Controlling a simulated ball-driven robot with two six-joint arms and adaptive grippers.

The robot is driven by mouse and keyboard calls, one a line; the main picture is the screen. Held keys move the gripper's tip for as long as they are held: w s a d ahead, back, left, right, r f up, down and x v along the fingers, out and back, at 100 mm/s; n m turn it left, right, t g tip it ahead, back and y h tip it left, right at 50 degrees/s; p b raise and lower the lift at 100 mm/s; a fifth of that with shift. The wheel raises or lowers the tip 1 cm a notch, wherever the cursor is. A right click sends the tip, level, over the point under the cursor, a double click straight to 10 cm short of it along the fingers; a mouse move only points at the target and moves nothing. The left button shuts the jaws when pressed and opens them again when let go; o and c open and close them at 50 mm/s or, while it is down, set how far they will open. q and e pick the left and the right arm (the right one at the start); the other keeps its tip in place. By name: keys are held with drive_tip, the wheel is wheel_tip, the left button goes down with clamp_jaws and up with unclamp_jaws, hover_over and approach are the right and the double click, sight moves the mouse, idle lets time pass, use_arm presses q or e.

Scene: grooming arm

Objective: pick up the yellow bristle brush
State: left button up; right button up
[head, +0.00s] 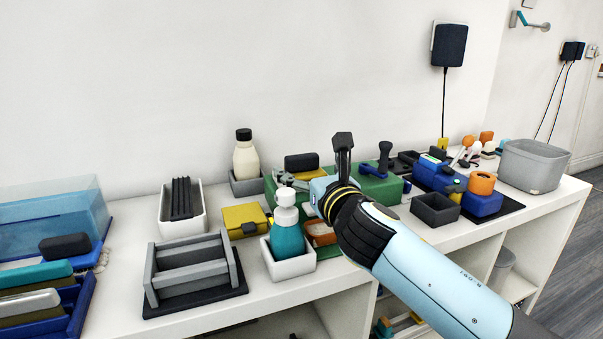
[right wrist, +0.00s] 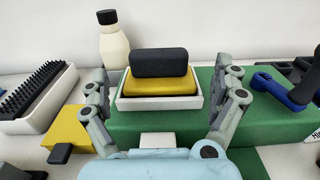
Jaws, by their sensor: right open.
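A yellow block with a black, rounded top part, which looks like the yellow bristle brush (right wrist: 160,87), sits in a small white tray (right wrist: 160,104) on a green block. It also shows in the head view (head: 303,174), partly hidden behind my right gripper (head: 303,182). No bristles can be made out on it. In the right wrist view my right gripper (right wrist: 166,82) is open and empty, with one finger on each side of the tray, seemingly still short of it. My left gripper is not in view.
A cream bottle with a black cap (head: 246,155) stands close behind on the left. A teal pump bottle (head: 287,235) stands in front. A yellow box (head: 244,220), a black-bristled brush in a white tray (right wrist: 38,92) and a blue-handled tool (right wrist: 280,87) lie nearby.

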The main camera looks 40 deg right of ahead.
sight(303, 160)
drive_tip(key=x, duration=0.4)
drive_tip(key=shift+w+r, duration=0.3)
drive_tip(key=shift+w, duration=0.1)
drive_tip(key=shift+c, duration=0.2)
drive_tip(key=c, duration=1.3)
